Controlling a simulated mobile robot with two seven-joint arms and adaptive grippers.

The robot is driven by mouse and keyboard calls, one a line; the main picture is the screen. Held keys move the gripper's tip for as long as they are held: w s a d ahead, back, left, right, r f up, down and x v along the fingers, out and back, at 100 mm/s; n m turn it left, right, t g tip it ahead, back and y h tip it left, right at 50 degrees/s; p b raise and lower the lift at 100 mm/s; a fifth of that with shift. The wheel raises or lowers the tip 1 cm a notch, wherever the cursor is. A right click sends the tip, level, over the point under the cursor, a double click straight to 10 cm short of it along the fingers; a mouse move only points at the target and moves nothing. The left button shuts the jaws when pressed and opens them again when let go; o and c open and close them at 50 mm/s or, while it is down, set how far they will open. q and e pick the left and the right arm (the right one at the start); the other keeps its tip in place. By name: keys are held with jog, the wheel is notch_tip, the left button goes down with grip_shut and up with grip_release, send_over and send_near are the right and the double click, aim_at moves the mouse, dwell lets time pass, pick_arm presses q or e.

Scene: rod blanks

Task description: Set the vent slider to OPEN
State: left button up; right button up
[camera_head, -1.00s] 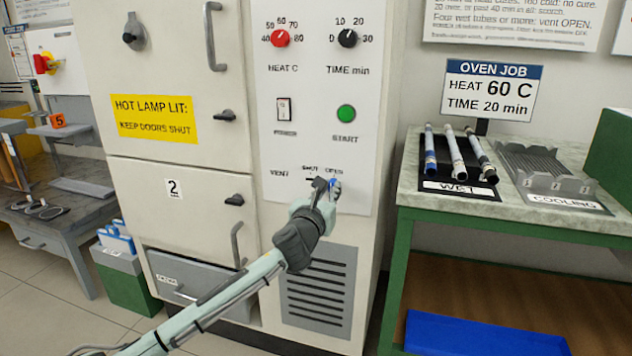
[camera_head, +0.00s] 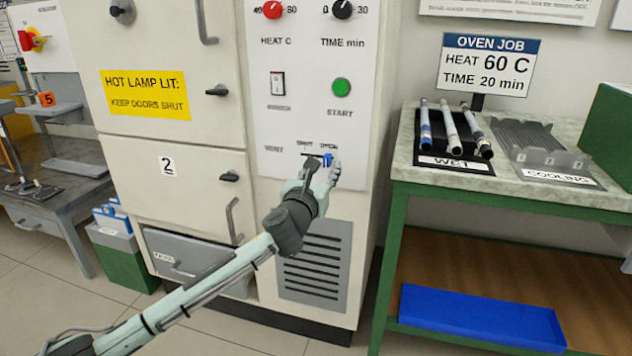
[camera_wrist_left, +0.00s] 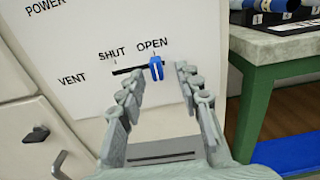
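The vent slider's blue knob (camera_wrist_left: 156,68) is at the right end of its dark slot, right under the printed word OPEN, in the left wrist view. The word SHUT is over the left part of the slot. My left gripper (camera_wrist_left: 157,74) is open, with one finger on each side of the knob and a visible gap to both. In the head view the blue knob (camera_head: 327,159) shows between the fingers of my left gripper (camera_head: 321,168), at the bottom of the oven panel. My right gripper is not in view.
The panel also has a red heat dial (camera_head: 272,9), a time dial (camera_head: 342,8), a power switch (camera_head: 277,83) and a green start button (camera_head: 341,87). A bench (camera_head: 402,172) with several rods stands to the right. Lower door 2 (camera_head: 190,200) is shut.

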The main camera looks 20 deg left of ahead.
pick_arm(q)
jog(key=s, duration=0.9)
jog(key=shift+s, duration=0.35)
jog(key=shift+a, duration=0.1)
jog(key=s+a+f+n+g+y+p, duration=0.1)
jog(key=s+a+f+n+g, duration=0.2)
jog(key=f+n, duration=0.45)
jog(key=s+a+f+n+g+y, duration=0.1)
jog(key=s+a+f+n+g, duration=0.1)
jog(key=s+f+n, duration=0.5)
jog(key=s+a+f+n+g+y+p, duration=0.1)
jog(key=s+a+f+n+g, duration=0.15)
jog(key=f+n, duration=0.55)
jog(key=s+a+f+n+g, duration=0.1)
jog(key=s+f+n+g, duration=0.2)
jog(key=s+f+n, duration=0.3)
jog(key=s+a+f+n+g+h, duration=0.1)
jog(key=s+f+n+g, duration=0.3)
jog(key=s, duration=1.1)
notch_tip(320, 180, down, 4)
jog(key=shift+a+f+n, duration=0.1)
jog(key=shift+a+n, duration=0.3)
jog(key=shift+n, duration=0.85)
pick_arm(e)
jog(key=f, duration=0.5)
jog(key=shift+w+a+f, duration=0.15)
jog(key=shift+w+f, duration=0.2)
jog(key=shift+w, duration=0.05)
